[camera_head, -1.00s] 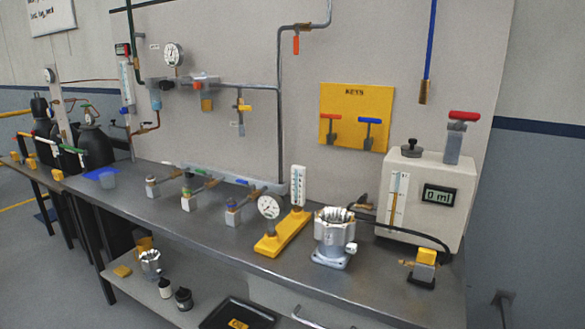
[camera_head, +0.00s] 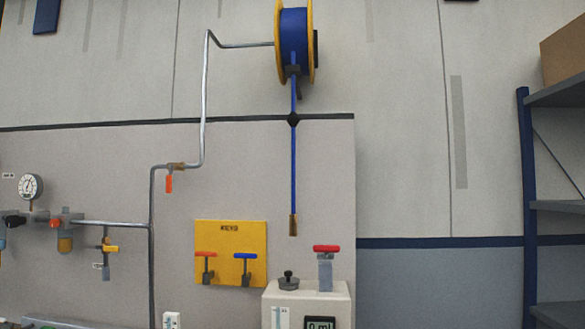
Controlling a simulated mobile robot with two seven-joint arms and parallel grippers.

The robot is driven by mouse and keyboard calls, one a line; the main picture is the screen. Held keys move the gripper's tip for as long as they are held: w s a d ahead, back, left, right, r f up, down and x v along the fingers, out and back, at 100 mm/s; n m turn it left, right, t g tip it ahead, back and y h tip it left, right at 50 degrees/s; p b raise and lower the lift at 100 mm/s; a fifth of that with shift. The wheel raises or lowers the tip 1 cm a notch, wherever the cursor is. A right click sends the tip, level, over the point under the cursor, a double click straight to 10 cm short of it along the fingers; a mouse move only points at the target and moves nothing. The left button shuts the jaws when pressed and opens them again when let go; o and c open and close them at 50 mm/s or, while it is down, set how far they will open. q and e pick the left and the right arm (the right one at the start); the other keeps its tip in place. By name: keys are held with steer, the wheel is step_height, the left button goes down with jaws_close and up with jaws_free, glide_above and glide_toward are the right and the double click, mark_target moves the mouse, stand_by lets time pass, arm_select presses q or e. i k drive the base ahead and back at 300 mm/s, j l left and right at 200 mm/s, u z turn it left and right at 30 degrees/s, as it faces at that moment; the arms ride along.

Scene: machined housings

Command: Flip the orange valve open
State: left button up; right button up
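The orange valve handle (camera_head: 169,184) hangs straight down from a small brass-coloured valve body (camera_head: 177,166) on the grey pipe (camera_head: 203,110). The pipe rises from the bench side, bends at the valve, then climbs and runs right to a yellow and blue hose reel (camera_head: 293,45). The handle stands across the short horizontal pipe stretch. Neither of my grippers shows in the view.
A blue hose (camera_head: 293,170) hangs from the reel with a brass end. A yellow key board (camera_head: 231,232) holds a red and a blue key. A white box (camera_head: 308,300) with a red-handled part stands below. Shelving (camera_head: 560,100) stands at right.

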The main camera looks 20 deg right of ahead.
mark_target(169, 177)
steer(key=i+j+u, duration=0.35)
steer(key=j, duration=0.3)
steer(key=i+j+u, duration=0.4)
steer(key=i+j, duration=0.1)
steer(key=i, duration=0.1)
